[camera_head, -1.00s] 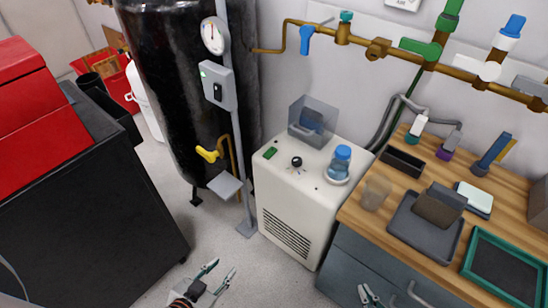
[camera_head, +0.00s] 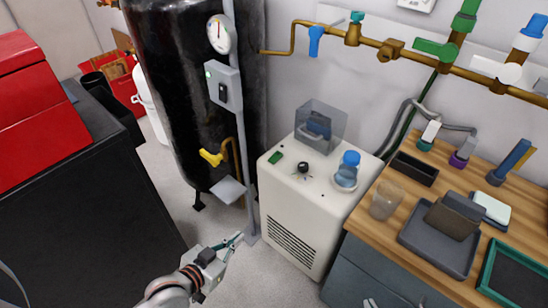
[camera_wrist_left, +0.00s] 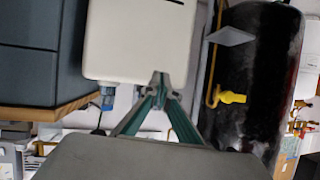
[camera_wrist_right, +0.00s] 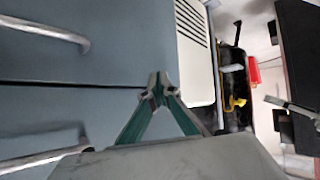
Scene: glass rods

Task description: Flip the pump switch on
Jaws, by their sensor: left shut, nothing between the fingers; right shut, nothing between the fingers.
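A grey switch box (camera_head: 222,85) with a black rocker (camera_head: 222,92) and a small green light is mounted on the grey post beside the black tank (camera_head: 165,80). The rocker's position is too small to tell. My left gripper (camera_head: 236,240) is shut and empty, well below the box, in front of the post's foot. Its closed fingertips show in the left wrist view (camera_wrist_left: 160,80); the box is not visible there. My right gripper (camera_wrist_right: 162,85) is shut and empty in front of the blue-grey drawers (camera_wrist_right: 100,60); in the head view only its tips show at the bottom edge.
A white cabinet (camera_head: 300,215) with a clear-covered box (camera_head: 320,125) and a blue-capped bottle (camera_head: 347,168) stands right of the post. A grey plate (camera_head: 228,190) and yellow valve handle (camera_head: 211,157) project below the switch box. A wooden counter (camera_head: 375,235) is at right, a black cabinet (camera_head: 90,215) at left.

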